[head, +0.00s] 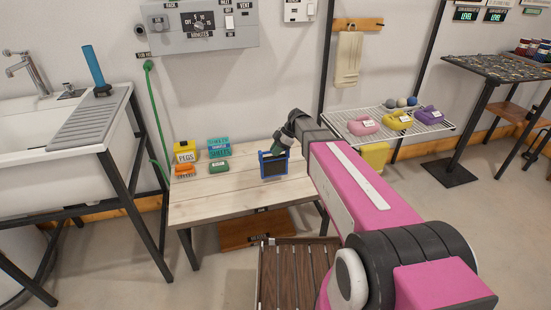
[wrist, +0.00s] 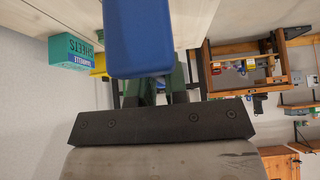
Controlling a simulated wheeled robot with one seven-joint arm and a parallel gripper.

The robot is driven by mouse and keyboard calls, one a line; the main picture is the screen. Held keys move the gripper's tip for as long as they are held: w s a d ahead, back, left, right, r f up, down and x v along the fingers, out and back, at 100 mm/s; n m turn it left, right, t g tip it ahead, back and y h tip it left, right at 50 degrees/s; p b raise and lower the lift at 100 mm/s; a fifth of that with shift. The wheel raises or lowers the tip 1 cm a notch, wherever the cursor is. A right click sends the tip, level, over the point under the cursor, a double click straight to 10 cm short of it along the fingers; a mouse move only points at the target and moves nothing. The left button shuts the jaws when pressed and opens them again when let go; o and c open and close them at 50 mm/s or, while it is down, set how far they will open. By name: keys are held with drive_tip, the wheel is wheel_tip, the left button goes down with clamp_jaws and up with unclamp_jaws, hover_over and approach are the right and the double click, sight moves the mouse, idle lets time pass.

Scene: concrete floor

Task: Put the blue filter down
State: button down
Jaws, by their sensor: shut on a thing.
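The blue filter (head: 274,164) has a blue frame and a dark inner face. It stands upright at the right part of the light wooden table (head: 215,200). My gripper (head: 285,141) is at its top edge, shut on it. In the wrist view the filter (wrist: 137,35) fills the upper middle, and the gripper's green fingers (wrist: 155,92) meet its lower end. Whether its bottom edge touches the table top or hangs just above it, I cannot tell.
A yellow pegs box (head: 185,150), a teal sheets box (head: 219,147), an orange item (head: 185,171) and a green item (head: 219,167) sit at the table's back left. The table's front left is clear. A sink (head: 60,125) stands left, a wire rack (head: 390,125) right.

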sight(274, 163)
drive_tip(key=shift+f, duration=2)
drive_tip(key=c, duration=1.1)
unclamp_jaws()
drive_tip(key=shift+f, duration=0.1)
drive_tip(key=shift+c, duration=0.2)
